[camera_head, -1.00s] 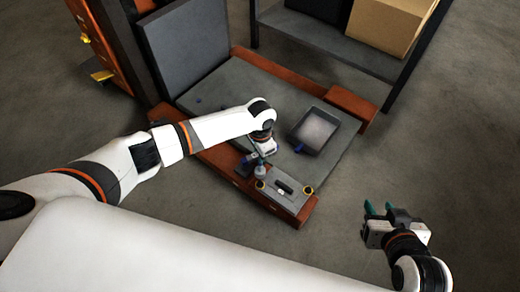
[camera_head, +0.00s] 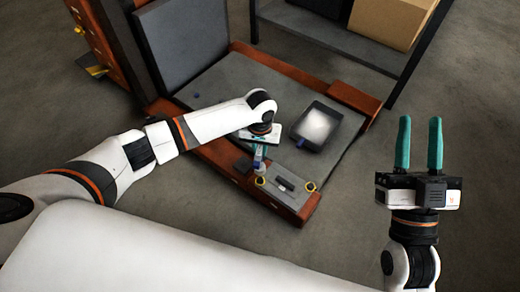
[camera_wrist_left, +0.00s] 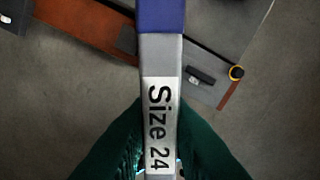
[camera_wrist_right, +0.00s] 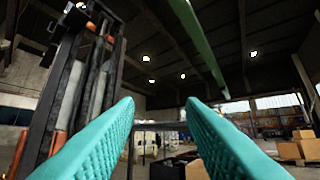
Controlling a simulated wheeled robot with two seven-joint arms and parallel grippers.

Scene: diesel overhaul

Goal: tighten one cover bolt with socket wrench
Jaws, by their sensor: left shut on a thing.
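My left gripper (camera_head: 260,152) is shut on the socket wrench, a bar with a silver shank labelled "Size 24" (camera_wrist_left: 160,115) and a blue handle (camera_wrist_left: 161,15) in the left wrist view. The wrench's working end is hidden. The gripper is above the bench, just behind the grey plate (camera_head: 291,199). That plate has a yellow ring at its left (camera_head: 260,181) and another at its right (camera_head: 310,186); I cannot make out bolt heads inside them. My right gripper (camera_head: 420,122) is open and empty, off to the right over bare floor, fingers pointing up in the picture.
A dark tray (camera_head: 298,137) with a light inside stands on the grey bench top behind the plate. An orange-brown rim (camera_head: 222,163) edges the bench. A shelf with a cardboard box (camera_head: 385,22) stands at the back. The floor on the right is clear.

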